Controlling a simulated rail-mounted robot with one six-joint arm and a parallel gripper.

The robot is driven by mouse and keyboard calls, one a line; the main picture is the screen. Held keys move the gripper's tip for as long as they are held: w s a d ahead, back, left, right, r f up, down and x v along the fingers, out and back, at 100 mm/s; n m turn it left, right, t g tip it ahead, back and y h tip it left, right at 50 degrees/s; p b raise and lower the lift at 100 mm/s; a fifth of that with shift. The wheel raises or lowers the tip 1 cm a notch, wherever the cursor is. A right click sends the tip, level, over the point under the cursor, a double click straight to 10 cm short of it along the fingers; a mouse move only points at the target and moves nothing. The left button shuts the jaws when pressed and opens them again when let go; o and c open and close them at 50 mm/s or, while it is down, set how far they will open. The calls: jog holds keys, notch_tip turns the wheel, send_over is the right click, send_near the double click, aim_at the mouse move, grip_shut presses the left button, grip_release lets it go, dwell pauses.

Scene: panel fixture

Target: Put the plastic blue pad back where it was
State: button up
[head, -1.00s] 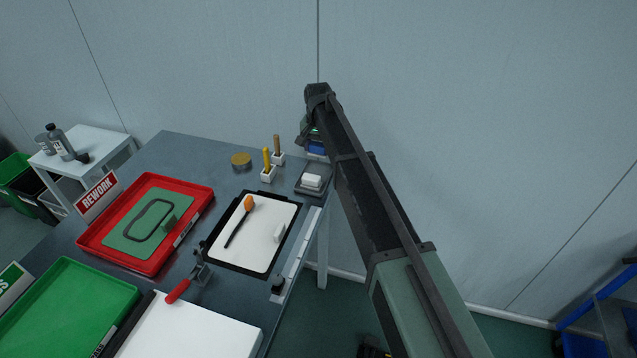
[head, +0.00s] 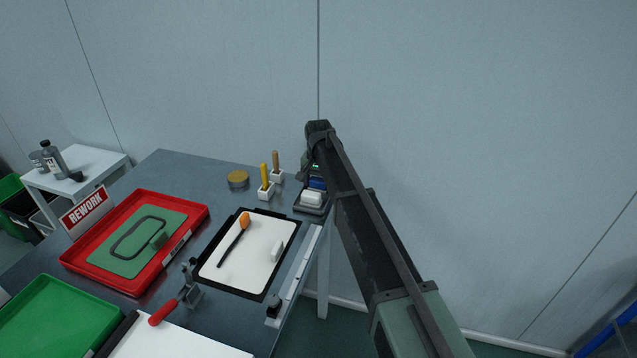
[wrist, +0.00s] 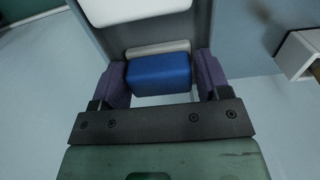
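The blue plastic pad (wrist: 160,72) is between the two purple fingers of my gripper (wrist: 162,78) in the wrist view, with a finger against each end. In the head view a bit of the blue pad (head: 317,184) shows beside my arm, just behind the white pad (head: 312,198) on the small dark tray (head: 298,207). In the wrist view the tray (wrist: 150,32) carries the white pad (wrist: 130,8), and a pale grey strip (wrist: 158,49) lies right behind the blue pad. I cannot tell whether the blue pad touches the tray.
Brushes in white holders (head: 266,191) and a round tin (head: 238,179) stand left of the tray. A black-framed white panel (head: 232,263) with an orange-handled tool lies in front. A red tray (head: 72,263) is farther left. The bench's right edge is close.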

aim_at(319, 180)
notch_tip(319, 180, up, 12)
jog(key=p, duration=1.2)
jog(key=shift+r, duration=0.15)
jog(key=s+d+n, duration=0.1)
jog(key=s+d, duration=0.6)
jog(key=s, duration=0.4)
jog(key=s+d, duration=0.8)
jog(key=s, duration=0.4)
jog(key=s+d+n, duration=0.1)
jog(key=s+d, duration=0.7)
jog(key=s, duration=0.4)
jog(key=shift+d+n, duration=0.2)
jog(key=shift+n, duration=0.1)
jog(key=shift+s, duration=0.1)
